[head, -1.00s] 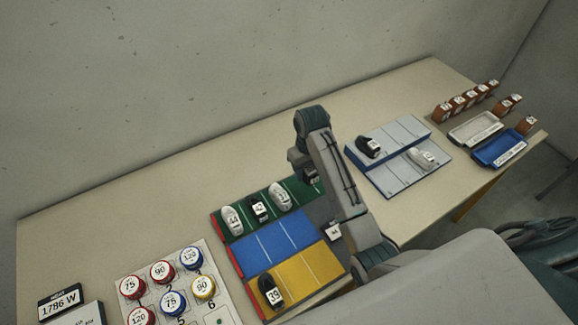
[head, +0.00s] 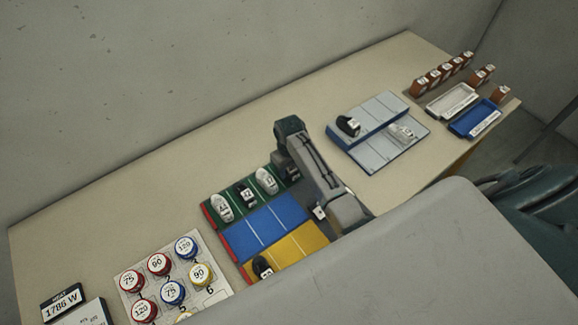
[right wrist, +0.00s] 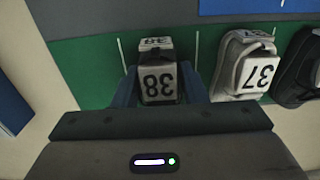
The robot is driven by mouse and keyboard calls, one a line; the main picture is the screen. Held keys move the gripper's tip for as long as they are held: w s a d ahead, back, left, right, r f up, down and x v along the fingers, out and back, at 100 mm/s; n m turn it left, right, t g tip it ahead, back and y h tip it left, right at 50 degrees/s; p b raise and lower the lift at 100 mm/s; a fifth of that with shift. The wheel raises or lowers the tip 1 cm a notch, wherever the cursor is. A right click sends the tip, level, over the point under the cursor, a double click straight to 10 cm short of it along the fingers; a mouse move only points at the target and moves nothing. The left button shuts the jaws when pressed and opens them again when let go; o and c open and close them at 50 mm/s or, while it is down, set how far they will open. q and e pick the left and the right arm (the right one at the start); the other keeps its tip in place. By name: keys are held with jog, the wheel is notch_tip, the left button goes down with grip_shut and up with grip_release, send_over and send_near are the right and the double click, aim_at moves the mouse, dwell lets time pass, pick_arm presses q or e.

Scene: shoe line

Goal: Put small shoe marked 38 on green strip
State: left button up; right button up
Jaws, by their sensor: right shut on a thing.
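The small shoe marked 38 (right wrist: 158,86), pale with a dark part, is between the jaws of my right gripper (right wrist: 160,90) in the right wrist view. The jaws are shut on it, with its number facing the camera. It is over the free end of the green strip (right wrist: 90,72), between two white lines, beside a white shoe marked 37 (right wrist: 250,70). I cannot tell whether it touches the strip. In the head view my right gripper (head: 292,172) is at that end of the green strip (head: 233,186), and the arm hides the held shoe. My left gripper is not in view.
A black shoe (head: 246,195) and another white shoe (head: 222,207) also stand on the green strip. Blue (head: 262,228) and yellow (head: 305,240) strips adjoin it; a black shoe (head: 262,267) is on the yellow. A stepped grey rack (head: 385,115) with shoes stands to the right.

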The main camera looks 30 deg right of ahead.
jog(key=shift+f, duration=0.15)
jog(key=o, duration=1)
jog(key=shift+c, duration=0.2)
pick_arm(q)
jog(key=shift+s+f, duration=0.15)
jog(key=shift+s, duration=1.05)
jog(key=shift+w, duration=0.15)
pick_arm(e)
jog(key=shift+r, duration=0.3)
notch_tip(320, 180, up, 9)
jog(key=b, duration=0.3)
jog(key=shift+r+b, duration=0.15)
jog(key=shift+b, duration=0.2)
jog(key=shift+r+p, duration=0.35)
jog(key=shift+r, duration=0.35)
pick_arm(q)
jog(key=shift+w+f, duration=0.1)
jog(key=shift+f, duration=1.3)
pick_arm(e)
jog(key=shift+r, duration=0.55)
